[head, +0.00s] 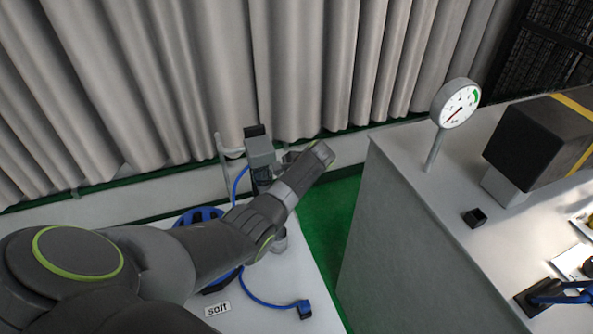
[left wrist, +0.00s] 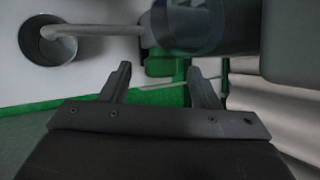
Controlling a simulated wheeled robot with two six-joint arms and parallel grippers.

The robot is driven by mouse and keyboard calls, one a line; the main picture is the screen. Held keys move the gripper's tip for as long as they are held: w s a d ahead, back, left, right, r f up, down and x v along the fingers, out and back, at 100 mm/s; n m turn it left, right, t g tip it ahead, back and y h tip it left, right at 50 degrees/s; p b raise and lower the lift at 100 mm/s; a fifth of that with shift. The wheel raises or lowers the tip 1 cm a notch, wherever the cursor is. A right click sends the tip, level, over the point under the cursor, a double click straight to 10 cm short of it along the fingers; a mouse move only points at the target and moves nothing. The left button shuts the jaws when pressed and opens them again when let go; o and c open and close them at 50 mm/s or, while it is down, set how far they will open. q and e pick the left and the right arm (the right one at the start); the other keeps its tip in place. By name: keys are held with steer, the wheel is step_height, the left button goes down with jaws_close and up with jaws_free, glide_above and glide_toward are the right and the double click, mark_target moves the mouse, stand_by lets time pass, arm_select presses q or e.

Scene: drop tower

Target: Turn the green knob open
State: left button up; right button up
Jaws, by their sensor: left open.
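In the left wrist view a green piece (left wrist: 161,66), which looks like the green knob, sits below a dark rounded body (left wrist: 187,24). My left gripper (left wrist: 158,70) is open, its two fingers pointing at the green piece, one to each side of it in the picture. I cannot tell whether they touch it. In the head view my left arm reaches over the white table to a grey box-shaped fitting (head: 260,153) by the curtain. The knob is hidden there, and the left fingers cannot be made out clearly. My right gripper is not in view.
A thin pipe (left wrist: 100,30) runs to a round metal cup (left wrist: 48,42). A blue wheel (head: 200,215), a blue hose (head: 262,301) and a "soft" label (head: 217,309) are on the white table. A gauge (head: 456,104) and a dark box (head: 540,140) stand on the right-hand counter.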

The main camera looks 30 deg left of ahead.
arm_select(q)
steer(key=v, duration=1.6)
steer(key=shift+r+b, duration=0.2)
steer(key=shift+b, duration=0.1)
steer(key=shift+d+f, duration=0.1)
